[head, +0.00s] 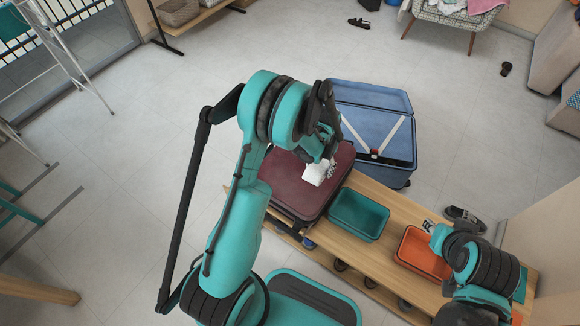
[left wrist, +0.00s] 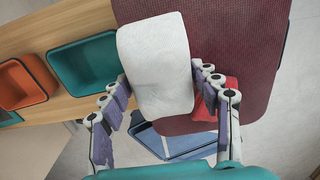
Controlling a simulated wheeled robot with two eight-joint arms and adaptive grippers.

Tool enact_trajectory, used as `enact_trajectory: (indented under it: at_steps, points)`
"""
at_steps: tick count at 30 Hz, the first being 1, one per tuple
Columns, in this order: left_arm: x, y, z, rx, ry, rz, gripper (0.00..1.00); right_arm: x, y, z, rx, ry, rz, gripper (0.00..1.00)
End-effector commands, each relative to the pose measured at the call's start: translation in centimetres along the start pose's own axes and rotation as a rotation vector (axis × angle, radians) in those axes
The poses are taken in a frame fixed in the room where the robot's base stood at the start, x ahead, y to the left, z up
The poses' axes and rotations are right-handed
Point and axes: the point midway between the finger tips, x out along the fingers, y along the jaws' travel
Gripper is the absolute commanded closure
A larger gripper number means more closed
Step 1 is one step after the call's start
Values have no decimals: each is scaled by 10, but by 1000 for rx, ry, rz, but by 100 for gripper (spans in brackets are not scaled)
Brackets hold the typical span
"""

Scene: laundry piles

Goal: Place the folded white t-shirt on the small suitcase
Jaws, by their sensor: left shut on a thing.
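The folded white t-shirt (head: 318,173) is a small white bundle in the head view, over the maroon suitcase (head: 285,187) lying flat on the bench. In the left wrist view the t-shirt (left wrist: 156,65) lies between the fingers of my left gripper (left wrist: 163,88), which is shut on it. The maroon suitcase (left wrist: 240,40) is behind it there. I cannot tell whether the t-shirt touches the suitcase. My left gripper (head: 325,150) is partly hidden by its own arm in the head view. My right gripper (head: 432,229) is near the orange bin; its fingers are too small to read.
A teal bin (head: 358,214) and an orange bin (head: 422,254) stand on the wooden bench (head: 395,205), right of the maroon suitcase. A larger blue suitcase (head: 365,98) lies open behind the bench. The floor at left is mostly clear.

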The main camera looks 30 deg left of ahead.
Motion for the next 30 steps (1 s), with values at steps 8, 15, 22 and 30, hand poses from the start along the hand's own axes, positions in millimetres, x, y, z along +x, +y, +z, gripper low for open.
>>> enact_trajectory:
  at_steps: [8,15,22,30]
  points:
    - [44,-67,7,-6,0,0,71,24,0,17,0,0,0,71]
    - [56,-91,10,-1,0,0,71,29,0,21,0,0,0,71]
    - [84,-92,10,-1,0,0,71,42,0,30,0,0,0,71]
    - [95,-91,10,-1,0,0,71,46,0,33,0,0,0,71]
